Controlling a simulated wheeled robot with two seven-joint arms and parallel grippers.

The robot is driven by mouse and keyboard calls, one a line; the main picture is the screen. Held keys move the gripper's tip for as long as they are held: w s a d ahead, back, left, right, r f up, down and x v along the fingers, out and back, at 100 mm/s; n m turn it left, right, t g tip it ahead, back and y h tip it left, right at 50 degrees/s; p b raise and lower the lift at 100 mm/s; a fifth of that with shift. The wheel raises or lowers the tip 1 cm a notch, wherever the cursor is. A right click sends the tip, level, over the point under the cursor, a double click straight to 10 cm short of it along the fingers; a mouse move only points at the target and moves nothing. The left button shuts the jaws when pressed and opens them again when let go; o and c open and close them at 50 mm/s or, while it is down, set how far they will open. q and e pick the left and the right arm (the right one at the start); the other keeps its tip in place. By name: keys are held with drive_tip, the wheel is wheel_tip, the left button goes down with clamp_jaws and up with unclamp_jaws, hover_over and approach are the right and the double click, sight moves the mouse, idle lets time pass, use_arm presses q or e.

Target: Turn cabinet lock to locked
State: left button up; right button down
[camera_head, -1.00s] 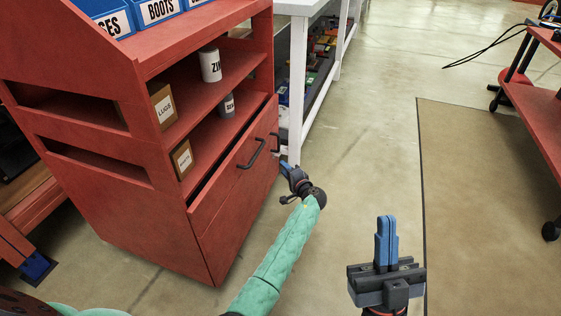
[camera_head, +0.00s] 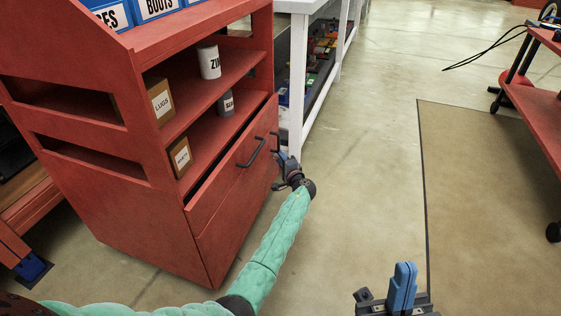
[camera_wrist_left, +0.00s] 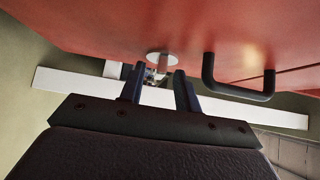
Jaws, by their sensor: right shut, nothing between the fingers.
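The red cabinet (camera_head: 120,215) stands at the left in the head view. Its lock (camera_wrist_left: 162,57) shows in the left wrist view as a pale round disc with a small stub on the red front. My left gripper (camera_head: 281,158) is at the cabinet's front near its right edge. In the left wrist view its two fingers (camera_wrist_left: 158,85) are apart, with the lock just beyond and between their tips. I cannot tell whether they touch it. The lock is hidden in the head view. My right gripper (camera_head: 404,276) is shut and empty, low over the floor.
A black handle (camera_wrist_left: 240,90) sits on the cabinet front right of the lock, close to the left fingers. A white-legged bench (camera_head: 297,85) stands behind the cabinet. A red cart (camera_head: 545,110) is at the right. The floor between is clear.

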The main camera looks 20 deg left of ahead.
use_arm(q)
drive_tip(key=shift+w+a, duration=0.25)
clamp_jaws()
drive_tip(key=shift+r, duration=0.1)
